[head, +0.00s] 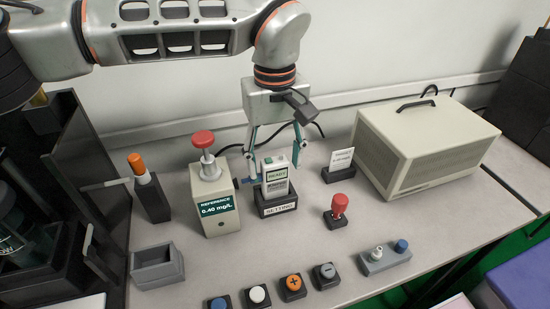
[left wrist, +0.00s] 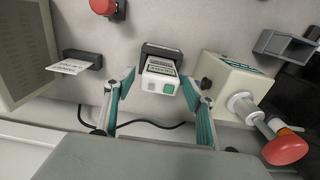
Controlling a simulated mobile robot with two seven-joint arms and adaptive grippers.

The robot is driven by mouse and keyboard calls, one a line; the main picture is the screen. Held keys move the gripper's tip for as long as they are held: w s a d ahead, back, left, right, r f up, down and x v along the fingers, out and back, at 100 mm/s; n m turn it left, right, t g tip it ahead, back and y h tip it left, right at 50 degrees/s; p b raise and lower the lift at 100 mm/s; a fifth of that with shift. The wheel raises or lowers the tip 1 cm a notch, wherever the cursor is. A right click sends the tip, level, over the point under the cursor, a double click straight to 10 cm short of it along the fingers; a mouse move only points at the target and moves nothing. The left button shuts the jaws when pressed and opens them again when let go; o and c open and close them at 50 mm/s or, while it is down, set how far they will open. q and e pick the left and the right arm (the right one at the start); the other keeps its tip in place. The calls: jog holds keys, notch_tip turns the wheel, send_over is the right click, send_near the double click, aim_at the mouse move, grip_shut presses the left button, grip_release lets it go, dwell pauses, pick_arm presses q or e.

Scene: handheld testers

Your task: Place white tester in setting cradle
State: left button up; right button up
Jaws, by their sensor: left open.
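The white tester (head: 277,182) stands upright in the black cradle labelled SETTING (head: 279,209). In the left wrist view the white tester (left wrist: 160,82) shows from above with a green patch, and the cradle (left wrist: 163,50) shows behind it. My left gripper (head: 275,163) is open over the tester, with a finger to either side. In the left wrist view the left gripper's fingertips (left wrist: 160,76) are spread wide, with visible gaps to the tester. The tester's lower end is hidden inside the cradle. My right gripper is in neither view.
The reference unit (head: 212,200) with a red knob stands close left of the cradle. A red-topped plunger (head: 339,205) and a small card holder (head: 339,172) are to the right. A beige case (head: 425,145) is farther right. Several buttons (head: 292,284) line the front. A grey open box (head: 157,267) sits front left.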

pick_arm(q)
notch_tip(320, 180, up, 6)
jog(key=shift+p, duration=0.6)
notch_tip(320, 180, up, 6)
jog(key=p, duration=0.1)
jog(key=shift+r, duration=0.2)
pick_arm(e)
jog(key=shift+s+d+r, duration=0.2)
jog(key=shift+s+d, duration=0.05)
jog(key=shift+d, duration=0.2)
pick_arm(q)
jog(key=shift+f, duration=0.1)
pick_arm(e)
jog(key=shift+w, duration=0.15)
